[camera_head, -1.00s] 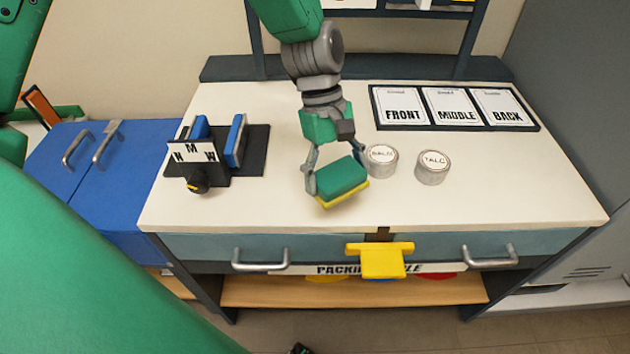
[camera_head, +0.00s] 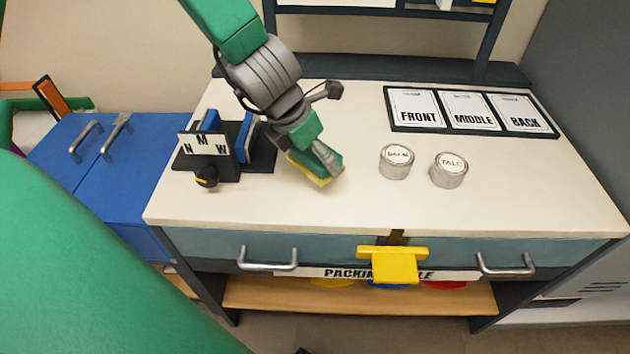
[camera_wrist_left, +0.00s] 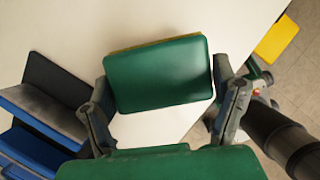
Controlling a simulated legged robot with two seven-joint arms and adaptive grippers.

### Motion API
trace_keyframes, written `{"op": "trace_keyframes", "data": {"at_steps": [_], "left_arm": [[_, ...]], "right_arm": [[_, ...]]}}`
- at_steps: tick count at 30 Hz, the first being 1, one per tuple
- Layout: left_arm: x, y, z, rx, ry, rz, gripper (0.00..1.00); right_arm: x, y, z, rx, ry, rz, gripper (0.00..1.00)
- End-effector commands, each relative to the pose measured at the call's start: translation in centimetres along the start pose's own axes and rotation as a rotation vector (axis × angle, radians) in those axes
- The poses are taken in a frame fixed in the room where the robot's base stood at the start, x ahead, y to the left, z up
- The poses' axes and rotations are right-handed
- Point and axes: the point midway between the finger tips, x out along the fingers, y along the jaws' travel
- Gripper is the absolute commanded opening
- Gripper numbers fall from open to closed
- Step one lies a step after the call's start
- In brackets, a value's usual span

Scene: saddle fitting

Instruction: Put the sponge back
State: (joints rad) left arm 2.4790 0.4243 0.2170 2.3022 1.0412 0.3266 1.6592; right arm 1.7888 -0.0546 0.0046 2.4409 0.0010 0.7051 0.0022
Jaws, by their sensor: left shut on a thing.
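The sponge (camera_head: 304,173) has a green top and a yellow lower layer. My left gripper (camera_head: 318,165) is shut on it, just right of the black fixture on the table. In the left wrist view the sponge (camera_wrist_left: 158,75) sits between the two fingers of my left gripper (camera_wrist_left: 165,98), its green face towards the camera. In the head view the gripper partly hides the sponge. I cannot tell whether the sponge touches the table. My right gripper is not in view.
The fixture (camera_head: 262,160) with blue pads and an N-M-W dial stands left on the table (camera_head: 400,213). Balm (camera_head: 396,162) and talc (camera_head: 449,170) tins stand right of centre. A FRONT, MIDDLE, BACK board (camera_head: 471,130) lies behind them. The front middle is clear.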

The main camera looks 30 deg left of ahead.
Motion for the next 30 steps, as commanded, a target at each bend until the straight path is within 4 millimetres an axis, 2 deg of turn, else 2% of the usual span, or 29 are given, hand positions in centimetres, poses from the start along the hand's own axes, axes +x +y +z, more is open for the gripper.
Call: {"op": "trace_keyframes", "data": {"at_steps": [1,8,14,23,24,25,26,30], "left_arm": [[1.1,0.0,-0.4,-0.001,0.0,-0.002,0.44],[2.5,0.0,-1.0,0.002,-0.001,0.0,0.44],[5.1,0.1,-2.1,0.002,0.0,-0.001,0.44],[5.2,0.2,-2.1,0.002,-0.002,-0.001,0.44],[5.2,0.2,-2.1,0.002,-0.002,-0.001,0.84],[5.2,0.2,-2.1,0.003,-0.002,-0.001,0.94],[5.2,0.2,-2.1,0.003,-0.002,-0.001,1.0],[5.2,0.2,-2.1,0.003,-0.002,-0.001,1.0]], "right_arm": [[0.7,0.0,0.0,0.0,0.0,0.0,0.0],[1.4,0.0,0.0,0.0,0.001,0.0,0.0],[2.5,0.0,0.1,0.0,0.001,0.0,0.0],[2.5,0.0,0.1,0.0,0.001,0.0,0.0],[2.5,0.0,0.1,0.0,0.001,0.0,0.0],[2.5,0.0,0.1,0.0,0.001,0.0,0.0],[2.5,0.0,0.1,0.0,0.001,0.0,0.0],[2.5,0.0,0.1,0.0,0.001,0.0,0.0]]}}
